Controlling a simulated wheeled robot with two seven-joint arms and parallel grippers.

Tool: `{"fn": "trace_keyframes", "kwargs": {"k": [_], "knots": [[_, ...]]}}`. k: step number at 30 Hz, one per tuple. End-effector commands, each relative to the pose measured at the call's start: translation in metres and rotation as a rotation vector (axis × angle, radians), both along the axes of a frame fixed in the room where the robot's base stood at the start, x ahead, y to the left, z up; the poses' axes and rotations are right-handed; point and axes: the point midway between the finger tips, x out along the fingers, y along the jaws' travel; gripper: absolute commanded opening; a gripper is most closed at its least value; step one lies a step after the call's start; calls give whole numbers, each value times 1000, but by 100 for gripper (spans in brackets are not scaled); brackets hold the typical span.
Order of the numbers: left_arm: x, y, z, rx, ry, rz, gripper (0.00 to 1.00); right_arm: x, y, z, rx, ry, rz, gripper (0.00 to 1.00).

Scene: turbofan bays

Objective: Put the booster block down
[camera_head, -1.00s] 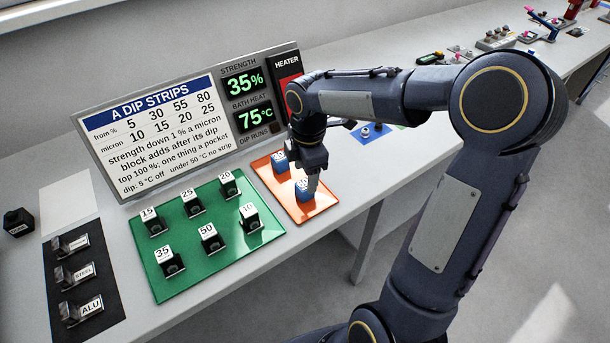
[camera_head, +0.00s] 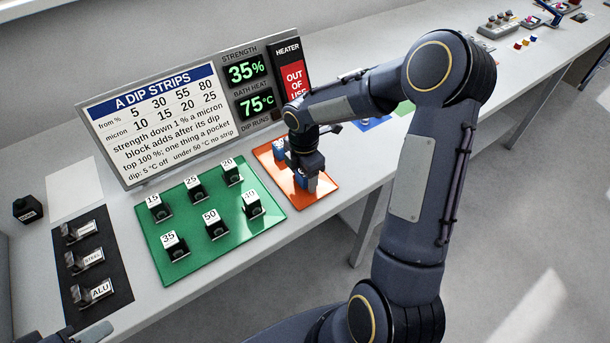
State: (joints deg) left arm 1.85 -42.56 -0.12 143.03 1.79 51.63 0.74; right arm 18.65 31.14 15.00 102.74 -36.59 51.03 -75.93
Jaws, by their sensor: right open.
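Two blue blocks with white labels stand on the orange mat (camera_head: 323,186): a front one (camera_head: 299,178) and a back one (camera_head: 279,149). My right gripper (camera_head: 309,184) is open, pointing down at the front block and hiding most of it. The block appears to rest on the mat. I cannot tell whether the fingers still touch it. A grey piece at the bottom left edge (camera_head: 92,334) seems to be part of my left gripper; its jaws are not clear.
A green mat (camera_head: 190,224) with several numbered black blocks lies left of the orange mat. A sign board (camera_head: 160,125) reads 35% and 75°C, with a heater panel (camera_head: 293,75) marked "OUT OF USE". A dark mat (camera_head: 120,282) holds three labelled pieces.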

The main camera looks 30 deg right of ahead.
Motion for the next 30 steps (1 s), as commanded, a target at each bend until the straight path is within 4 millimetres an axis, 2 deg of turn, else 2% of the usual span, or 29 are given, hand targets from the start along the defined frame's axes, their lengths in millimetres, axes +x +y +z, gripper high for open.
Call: {"fn": "trace_keyframes", "kwargs": {"k": [3,15,25,30], "knots": [[0,0,0,0,0,0,36,0,0,0,0,0,0,60],[0,0,0,0,0,0,36,0,0,1,0,-1,0,8],[0,0,0,0,0,0,36,1,0,5,-1,-2,0,6],[0,0,-1,0,0,0,36,1,0,23,-1,-5,-2,6]]}}
